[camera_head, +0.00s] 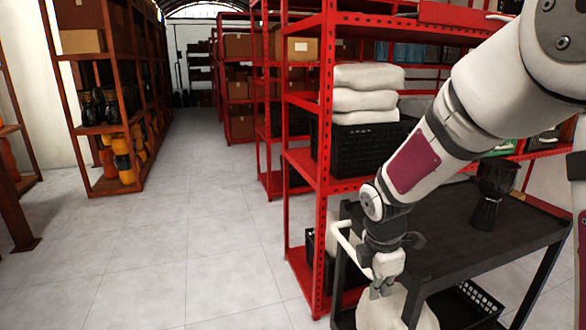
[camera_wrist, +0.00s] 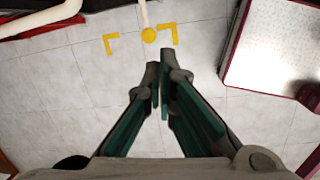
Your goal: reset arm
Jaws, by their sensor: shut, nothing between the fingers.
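My gripper (camera_head: 382,288) hangs at the end of my arm, pointing down beside the left end of a black cart (camera_head: 440,235). In the wrist view my gripper (camera_wrist: 160,80) has its two fingertips together with nothing between them. A dark goblet drum (camera_head: 491,195) stands upright on the cart top, to the right of my gripper and apart from it. The wrist view shows no drum. My arm covers part of the cart and of the shelf behind it.
A red shelf (camera_head: 325,130) holds folded white sacks (camera_head: 365,88) and a black crate (camera_head: 350,150). A white lump (camera_head: 395,312) lies low by the cart. Brown shelves (camera_head: 105,90) stand left. The tiled aisle (camera_head: 190,220) is clear. Yellow marks (camera_wrist: 149,35) show beyond my fingertips.

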